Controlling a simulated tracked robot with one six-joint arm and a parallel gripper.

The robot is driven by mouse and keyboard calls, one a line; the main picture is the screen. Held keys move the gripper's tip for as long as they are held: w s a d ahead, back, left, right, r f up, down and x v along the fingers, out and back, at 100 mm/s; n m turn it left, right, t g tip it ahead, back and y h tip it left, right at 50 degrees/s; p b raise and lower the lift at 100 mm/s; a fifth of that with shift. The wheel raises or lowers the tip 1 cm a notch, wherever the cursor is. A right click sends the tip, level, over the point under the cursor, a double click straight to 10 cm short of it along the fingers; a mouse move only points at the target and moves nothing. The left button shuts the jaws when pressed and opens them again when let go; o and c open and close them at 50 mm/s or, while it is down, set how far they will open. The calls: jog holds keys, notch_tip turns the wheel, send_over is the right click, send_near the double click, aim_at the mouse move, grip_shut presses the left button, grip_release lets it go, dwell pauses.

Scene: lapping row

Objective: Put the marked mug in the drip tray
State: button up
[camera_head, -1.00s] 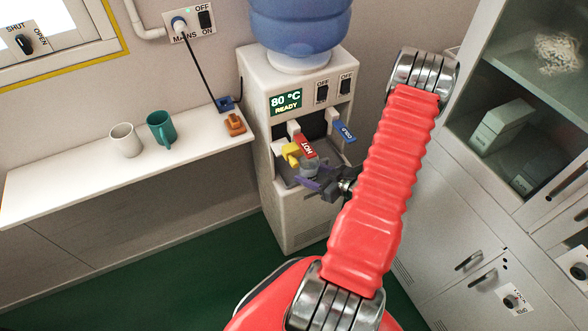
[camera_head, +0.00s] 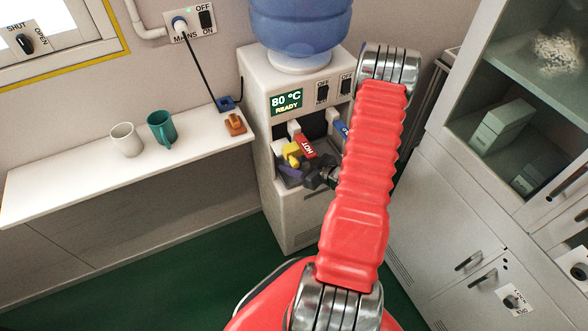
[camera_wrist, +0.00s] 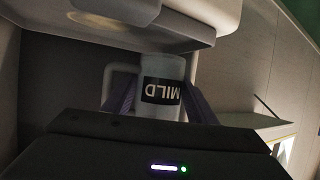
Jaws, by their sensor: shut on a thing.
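My gripper (camera_head: 306,176) is inside the dispenser's bay, below the red HOT tap, its purple fingers partly showing. In the wrist view, the purple fingers (camera_wrist: 160,104) are on both sides of a pale grey mug (camera_wrist: 163,68) with a dark label reading MILD. The gripper is shut on this mug. The label looks upside down there, but the floor is at the top of that view. The mug's handle shows at the left. In the head view the mug is mostly hidden by the gripper and tap. The drip tray is largely hidden in the head view; I cannot tell contact.
The white water dispenser (camera_head: 290,222) shows 80 °C READY. A yellow part (camera_head: 291,151) sits by the HOT tap (camera_head: 304,146). A white mug (camera_head: 126,140) and a teal mug (camera_head: 161,130) stand on the shelf (camera_head: 90,180) at left. Grey cabinets (camera_head: 450,215) stand at right.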

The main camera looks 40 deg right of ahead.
jog(key=shift+s+f, duration=0.1)
jog(key=shift+f, duration=1.6)
jog(key=o, duration=1.3)
jog(key=shift+f, duration=0.1)
jog(key=shift+c, duration=0.2)
jog(key=v, duration=1.2)
jog(key=shift+s+d, duration=0.1)
